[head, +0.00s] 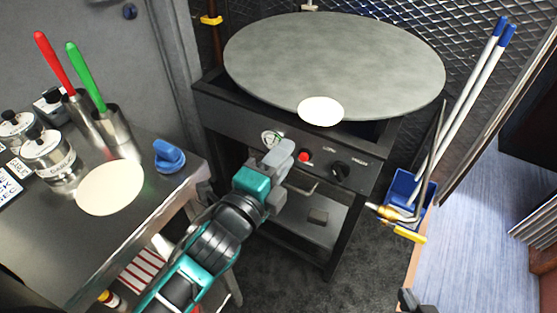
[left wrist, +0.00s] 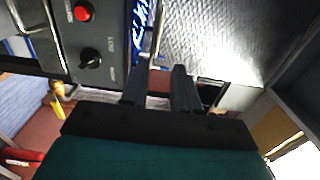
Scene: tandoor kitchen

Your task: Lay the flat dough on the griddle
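The griddle (head: 330,60) is a large round grey plate on top of a black stove. A flat, pale round dough (head: 321,111) lies at its front edge and seems to stick out slightly past the rim. A second flat dough (head: 110,188) lies on the metal table at left. My left gripper (head: 279,158) is in front of the stove panel, below and apart from the dough on the griddle. In the left wrist view its two dark fingers (left wrist: 160,88) stand apart with nothing between them. A dark piece at the bottom right (head: 414,301) may be my right gripper; its state is unclear.
The table (head: 55,240) holds steel canisters (head: 48,155), a cup with red and green handled tools (head: 112,130), and a blue object (head: 169,156). The stove panel (head: 315,150) has knobs. A blue bin (head: 405,190) with long rods stands right of the stove.

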